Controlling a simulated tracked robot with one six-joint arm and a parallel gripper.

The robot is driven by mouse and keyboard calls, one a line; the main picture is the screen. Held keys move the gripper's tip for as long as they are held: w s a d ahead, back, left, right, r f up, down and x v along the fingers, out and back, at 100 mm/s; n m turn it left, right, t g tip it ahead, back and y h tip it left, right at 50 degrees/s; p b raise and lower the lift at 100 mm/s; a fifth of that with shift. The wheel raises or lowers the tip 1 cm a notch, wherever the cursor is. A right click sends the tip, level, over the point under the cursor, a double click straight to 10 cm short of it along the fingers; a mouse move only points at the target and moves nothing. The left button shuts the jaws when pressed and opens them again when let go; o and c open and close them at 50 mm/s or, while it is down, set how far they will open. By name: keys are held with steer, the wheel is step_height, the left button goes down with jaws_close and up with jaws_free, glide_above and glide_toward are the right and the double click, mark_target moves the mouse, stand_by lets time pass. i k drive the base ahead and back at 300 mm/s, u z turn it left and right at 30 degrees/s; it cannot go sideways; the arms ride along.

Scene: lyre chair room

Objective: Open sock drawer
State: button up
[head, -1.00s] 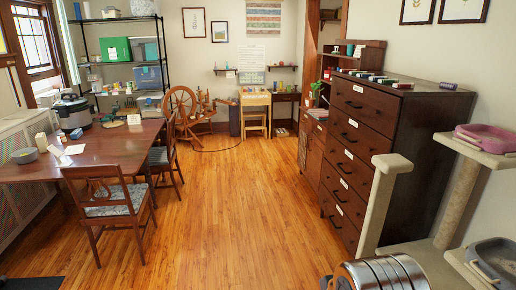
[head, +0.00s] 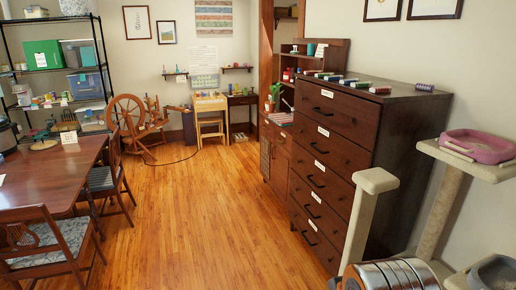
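A tall dark wooden dresser (head: 410,130) stands against the right wall in the head view. Its front has a column of drawers with dark handles, and all of them look shut. Small white labels sit on several drawers, such as the upper label (head: 324,131) and the lower label (head: 312,226). The writing is too small to read, so I cannot tell which one is the sock drawer. The lowest part of the dresser front is partly hidden by a beige post. My gripper is not in view.
The beige post (head: 366,215) and the cat tree with a pink bed (head: 478,146) stand close at the right. A banded metal cylinder (head: 385,276) is at the bottom edge. A table (head: 50,180) and chairs stand left. The wooden floor (head: 200,220) between is clear.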

mark_target(345, 157)
steer(key=z, duration=0.25)
steer(key=i, duration=1)
steer(key=z, duration=0.3)
